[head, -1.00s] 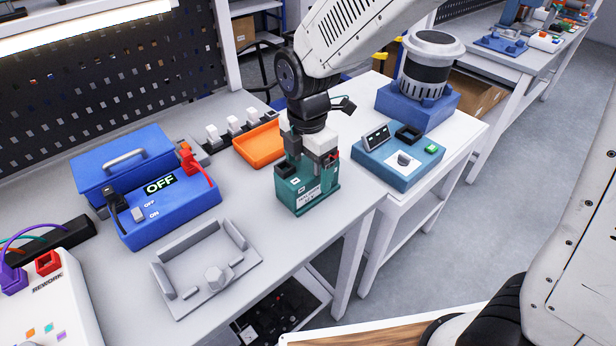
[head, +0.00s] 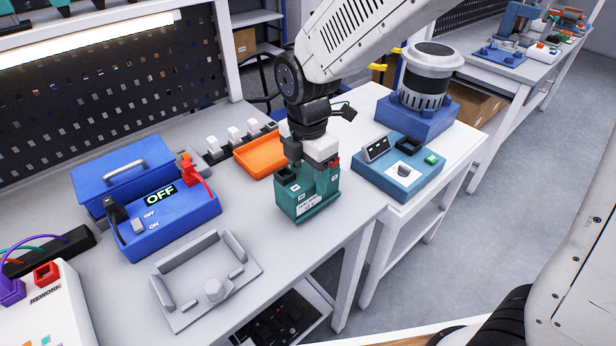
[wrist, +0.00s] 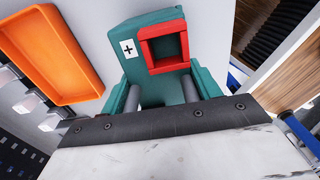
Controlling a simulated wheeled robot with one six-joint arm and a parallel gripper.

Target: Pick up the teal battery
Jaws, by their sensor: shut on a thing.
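The teal battery (head: 305,205) stands upright near the right edge of the grey bench, with a pale label on its front. My gripper (head: 310,165) is above it with its fingers down at the battery's top, shut on it. In the wrist view the teal battery (wrist: 157,88) fills the space between my gripper's fingers (wrist: 160,98). A red square terminal (wrist: 164,47) and a plus mark show on its top. In the head view my gripper hides part of the top. I cannot tell whether its base touches the bench.
A grey cradle (head: 172,296) with low walls lies on the bench at front left. The blue box marked OFF (head: 190,212) is behind it. An orange tray (head: 262,158) is close behind the battery. A blue tester (head: 425,182) stands on the white table at right.

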